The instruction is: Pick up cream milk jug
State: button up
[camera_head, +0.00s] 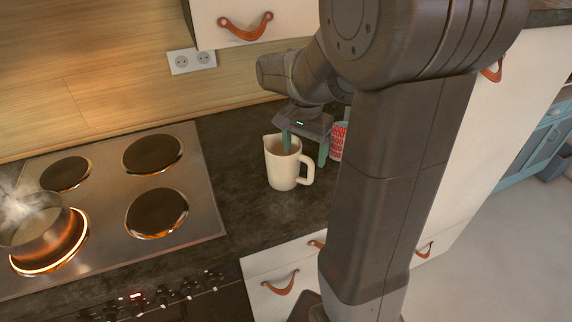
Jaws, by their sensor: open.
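The cream milk jug (281,172) stands upright on the dark countertop (235,135), right of the stove, with its handle to the right. My gripper (304,150) is open and points down over the jug. One green finger reaches in at the jug's mouth; the other is right of the jug, near the top of the handle. I cannot tell whether either finger touches the jug. My arm covers part of the counter to the right.
A red and white patterned container (338,141) stands just right of the gripper, partly hidden by my arm. The stove (107,207) has a steaming pot (38,225) on a glowing burner at left. A white cabinet (208,25) hangs above; a wall socket (192,60) is behind.

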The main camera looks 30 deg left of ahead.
aim_at(305, 156)
jog(key=f, duration=0.5)
jog(key=shift+w+f, duration=0.1)
jog(key=shift+w, duration=0.1)
jog(key=c, duration=1.4)
